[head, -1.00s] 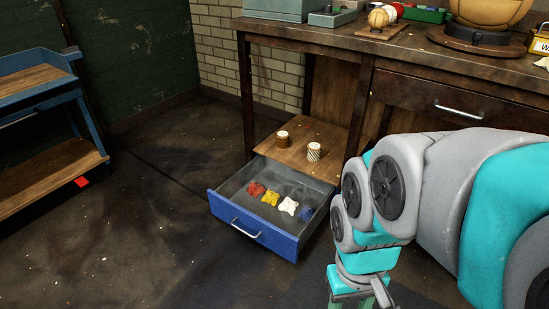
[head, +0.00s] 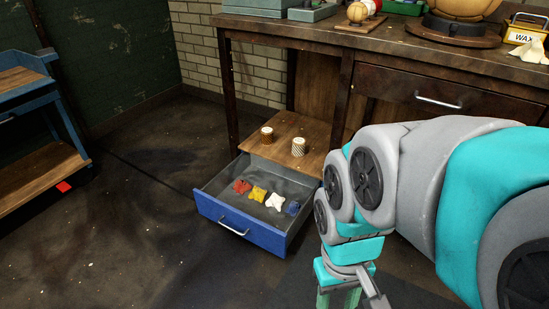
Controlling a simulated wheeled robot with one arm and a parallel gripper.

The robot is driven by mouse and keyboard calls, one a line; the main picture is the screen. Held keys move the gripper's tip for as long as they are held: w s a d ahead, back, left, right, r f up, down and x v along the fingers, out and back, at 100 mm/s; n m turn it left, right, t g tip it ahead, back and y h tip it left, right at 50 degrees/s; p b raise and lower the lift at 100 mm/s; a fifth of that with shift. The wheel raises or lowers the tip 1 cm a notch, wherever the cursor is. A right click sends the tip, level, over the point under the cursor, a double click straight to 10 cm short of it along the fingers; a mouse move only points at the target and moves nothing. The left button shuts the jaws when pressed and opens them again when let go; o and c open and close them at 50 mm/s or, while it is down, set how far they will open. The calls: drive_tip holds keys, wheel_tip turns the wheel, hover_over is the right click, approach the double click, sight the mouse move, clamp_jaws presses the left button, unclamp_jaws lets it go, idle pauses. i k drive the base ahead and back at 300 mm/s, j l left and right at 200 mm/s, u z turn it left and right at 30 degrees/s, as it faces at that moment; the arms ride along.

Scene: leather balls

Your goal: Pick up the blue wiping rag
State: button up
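The blue wiping rag (head: 293,208) lies crumpled in the open blue-fronted drawer (head: 240,226), at the right end of a row of rags. It is close to the drawer's right wall. My gripper (head: 340,298) hangs at the bottom of the head view, to the right of the drawer and nearer to me. Only its upper part shows; the fingertips are cut off by the frame edge, so I cannot see whether it is open or shut. The blue rag is in plain view, apart from my arm.
Beside it in the drawer lie a white rag (head: 274,202), a yellow rag (head: 258,193) and a red rag (head: 242,187). Two thread spools stand on the wooden shelf (head: 283,130) behind. The workbench (head: 330,40) overhangs it. Open floor lies left, before a blue shelf rack (head: 62,110).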

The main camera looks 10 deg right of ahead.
sight(293, 208)
drive_tip(key=z, duration=2.45)
drive_tip(key=u, duration=0.4)
drive_tip(key=j+u, duration=0.1)
drive_tip(key=u, duration=0.35)
drive_tip(key=j+u, duration=0.1)
drive_tip(key=u, duration=0.7)
drive_tip(key=j+u, duration=0.1)
drive_tip(key=u, duration=0.3)
drive_tip(key=i+l+z, duration=0.15)
drive_tip(key=i, duration=0.15)
drive_tip(key=i+z, duration=0.15)
drive_tip(key=i, duration=0.15)
